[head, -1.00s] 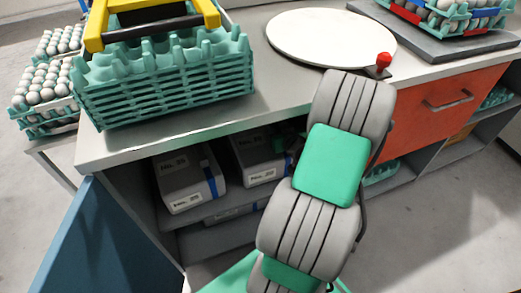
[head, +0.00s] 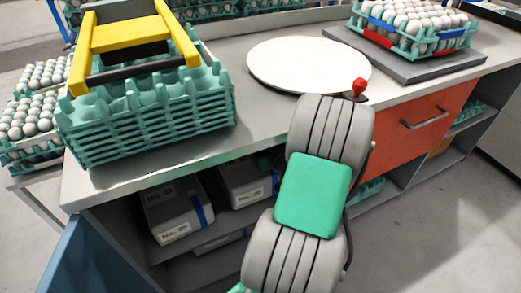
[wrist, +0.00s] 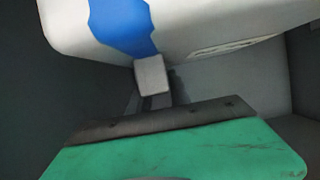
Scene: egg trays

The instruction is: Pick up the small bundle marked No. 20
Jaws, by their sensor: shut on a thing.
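Two grey bundles with white labels and blue bands, the left bundle (head: 168,216) and the right bundle (head: 238,184), sit in the shelf under the counter. Their label numbers are too blurred to read surely in the head view. In the wrist view a pale bundle (wrist: 215,25) with a blue band fills the top, its label seen edge-on and unreadable. My gripper (wrist: 152,75) is shut on this bundle, with a pale fingertip against its lower edge by the band. In the head view my arm hides most of the gripper, close to the right bundle.
The counter edge (head: 130,185) overhangs the shelf. A blue panel (head: 70,260) stands at the left of the opening, and a red drawer (head: 425,125) is at the right. A stack of green egg trays (head: 150,125) and a round white board (head: 308,65) are on top.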

